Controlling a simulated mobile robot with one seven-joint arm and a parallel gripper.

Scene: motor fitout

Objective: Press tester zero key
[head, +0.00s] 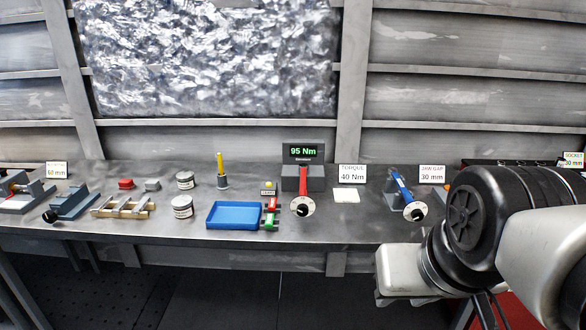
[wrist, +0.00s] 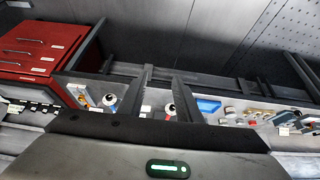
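The torque tester (head: 303,151) stands near the middle of the bench in the head view, its green display reading 95 Nm. A red-handled tool with a round dial (head: 303,207) sits at its front. Just left of the tester is a small box with a yellow button (head: 268,186); its label is too small to read, so I cannot tell if it is the zero key. My gripper (wrist: 166,78) shows in the wrist view with its two dark fingers apart and nothing between them. It is well away from the tester, towards the right. The key is not clear in the wrist view.
A blue-handled tool (head: 402,186) lies right. A red drawer cabinet (wrist: 45,47) shows in the wrist view.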

